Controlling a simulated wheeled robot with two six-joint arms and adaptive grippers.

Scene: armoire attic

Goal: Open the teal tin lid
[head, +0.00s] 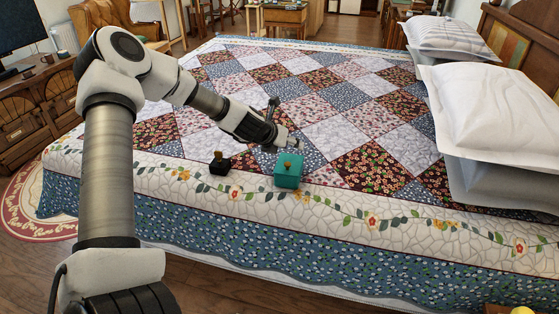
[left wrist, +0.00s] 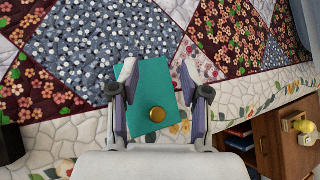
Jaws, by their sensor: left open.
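The teal tin (head: 288,172) sits on the quilted bed near its front edge, with a round gold knob (head: 287,164) on its lid. In the left wrist view the teal lid (left wrist: 153,80) shows between and beyond my fingers, with the gold knob (left wrist: 157,114) between them. My left gripper (head: 290,146) is open and empty, just above and behind the tin in the head view. It also shows in the left wrist view (left wrist: 160,75), its fingers spread on either side of the lid. I cannot tell whether a finger touches the tin. My right gripper is not in view.
A small black box (head: 220,165) with a gold knob stands on the bed left of the tin. White pillows (head: 490,110) are stacked at the right. The patchwork quilt (head: 330,95) behind the tin is clear. A wooden cabinet (left wrist: 285,140) stands beside the bed.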

